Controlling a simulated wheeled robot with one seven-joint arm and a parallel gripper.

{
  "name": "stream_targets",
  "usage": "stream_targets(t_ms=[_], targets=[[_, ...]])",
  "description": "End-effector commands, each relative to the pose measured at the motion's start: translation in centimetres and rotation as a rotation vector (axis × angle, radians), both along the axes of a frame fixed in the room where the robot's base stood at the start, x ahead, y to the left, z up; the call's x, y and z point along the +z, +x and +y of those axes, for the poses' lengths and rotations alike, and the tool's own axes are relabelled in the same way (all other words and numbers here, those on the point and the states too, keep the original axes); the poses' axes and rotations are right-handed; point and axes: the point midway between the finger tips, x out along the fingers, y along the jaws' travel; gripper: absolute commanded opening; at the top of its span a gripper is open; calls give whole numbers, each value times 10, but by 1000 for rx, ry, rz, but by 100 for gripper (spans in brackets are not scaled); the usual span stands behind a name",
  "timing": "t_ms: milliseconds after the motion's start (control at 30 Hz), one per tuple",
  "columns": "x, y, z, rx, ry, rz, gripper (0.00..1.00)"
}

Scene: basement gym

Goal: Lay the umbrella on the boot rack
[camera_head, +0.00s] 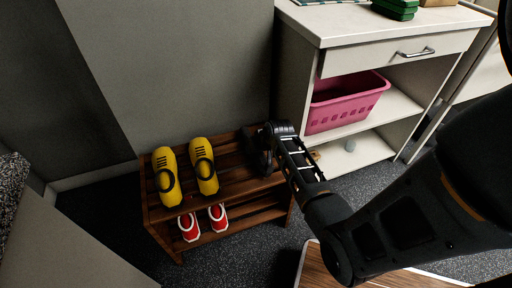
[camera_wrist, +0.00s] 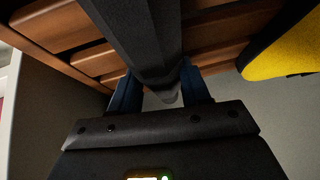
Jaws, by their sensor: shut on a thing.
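The boot rack (camera_head: 231,174) is a low wooden rack with slatted shelves, in the middle of the head view. Its slats (camera_wrist: 55,47) also fill the top of the wrist view. My gripper (camera_head: 268,145) is at the right end of the rack's top shelf. In the wrist view its two fingers (camera_wrist: 160,92) are shut on a long dark umbrella (camera_wrist: 143,32), which runs from between them across the slats. In the head view the umbrella is mostly hidden by my gripper. I cannot tell whether it touches the slats.
Yellow shoes (camera_head: 167,178) stand on the left of the top shelf; one yellow edge (camera_wrist: 282,52) shows in the wrist view. Red and white shoes (camera_head: 188,227) stand on the lower shelf. A white cabinet (camera_head: 318,70) with a pink basket (camera_head: 345,104) stands close on the right.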

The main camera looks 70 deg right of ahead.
Motion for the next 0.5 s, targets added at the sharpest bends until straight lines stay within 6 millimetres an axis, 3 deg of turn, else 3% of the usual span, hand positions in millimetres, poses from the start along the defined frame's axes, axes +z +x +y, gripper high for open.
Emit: stream_targets(t_ms=[167, 200, 500], targets=[[1, 0, -1, 0, -1, -1, 0], [1, 0, -1, 0, -1, -1, 48], [0, 0, 0, 0, 0, 0, 76]])
